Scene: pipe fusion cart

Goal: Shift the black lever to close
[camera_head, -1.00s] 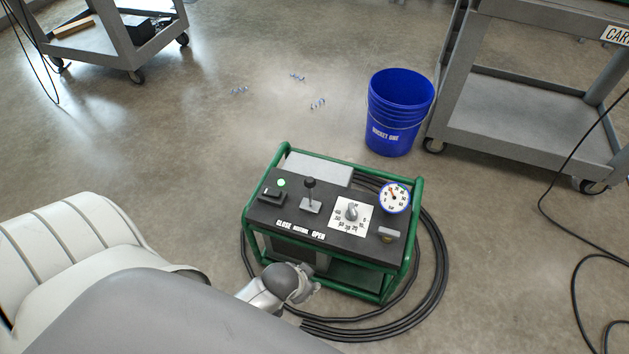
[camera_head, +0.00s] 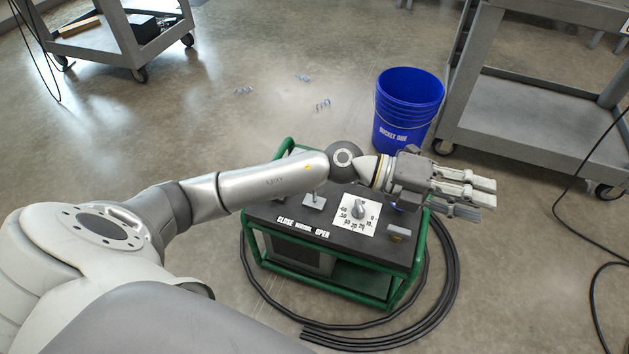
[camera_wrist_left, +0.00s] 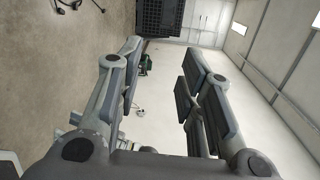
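The black lever's grey base plate (camera_head: 314,201) shows on the dark top of the green-framed cart (camera_head: 400,285). My left forearm crosses in front and hides the lever's black knob. The labels CLOSE, a middle word and OPEN (camera_head: 303,228) run along the panel's front edge. My left gripper (camera_head: 474,197) is stretched out to the right, above the cart's right end and well past the lever. In the left wrist view its two fingers stand wide apart with nothing between them (camera_wrist_left: 163,75). My right gripper is not in view.
A white dial plate (camera_head: 358,214) with a knob sits right of the lever; the gauge is mostly hidden by my gripper. A blue bucket (camera_head: 408,110) stands behind the cart. Black hoses (camera_head: 446,275) coil around it. A grey trolley (camera_head: 520,115) is at the right.

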